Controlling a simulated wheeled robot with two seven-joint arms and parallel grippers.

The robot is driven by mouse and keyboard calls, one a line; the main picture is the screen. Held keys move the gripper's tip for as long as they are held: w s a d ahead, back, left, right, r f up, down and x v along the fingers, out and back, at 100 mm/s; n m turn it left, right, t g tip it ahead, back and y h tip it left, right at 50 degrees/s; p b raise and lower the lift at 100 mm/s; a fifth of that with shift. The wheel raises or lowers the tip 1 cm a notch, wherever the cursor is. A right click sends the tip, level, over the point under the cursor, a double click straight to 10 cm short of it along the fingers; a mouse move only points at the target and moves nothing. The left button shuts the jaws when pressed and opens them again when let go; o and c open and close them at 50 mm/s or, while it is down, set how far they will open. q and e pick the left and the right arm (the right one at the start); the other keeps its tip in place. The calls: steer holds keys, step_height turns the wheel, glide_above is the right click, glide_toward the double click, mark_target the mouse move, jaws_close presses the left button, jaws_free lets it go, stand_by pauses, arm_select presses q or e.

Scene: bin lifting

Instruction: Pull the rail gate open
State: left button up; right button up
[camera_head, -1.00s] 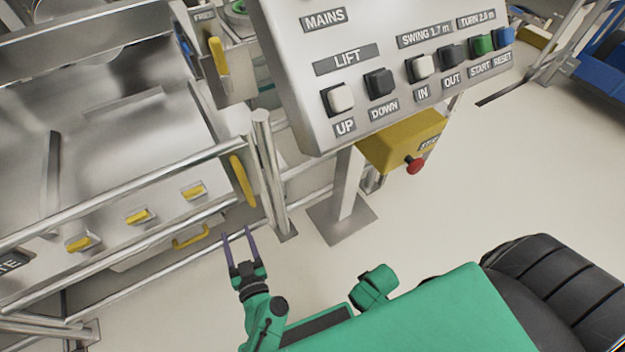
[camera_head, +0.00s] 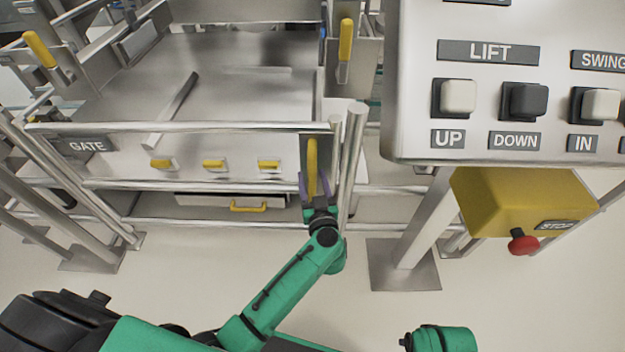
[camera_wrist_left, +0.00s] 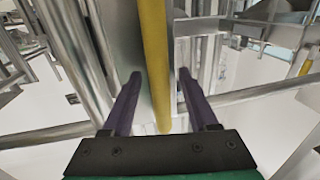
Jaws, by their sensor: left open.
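The rail gate (camera_head: 215,127) is a frame of horizontal steel rails, with a grey GATE plate (camera_head: 87,145) at its left end. A vertical yellow handle (camera_head: 312,160) stands at its right end, beside upright steel posts. My left gripper (camera_head: 317,185) is at the lower part of this handle, with its purple fingers open. In the left wrist view the yellow handle (camera_wrist_left: 154,60) runs down between the two open fingers (camera_wrist_left: 158,78), with gaps visible on both sides. The gate looks closed against the posts. My right gripper is not in view.
A control panel (camera_head: 420,60) with LIFT buttons stands at the right, above a yellow box (camera_head: 515,200) with a red stop knob (camera_head: 523,242). Its post has a floor plate (camera_head: 400,268). A steel bin (camera_head: 215,90) is behind the gate. Floor in front is clear.

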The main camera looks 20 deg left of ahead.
arm_select(q)
steer(key=shift+w+a, duration=0.15)
steer(key=shift+w, duration=0.25)
jaws_close()
steer(key=shift+s, duration=0.1)
stand_by(1.1)
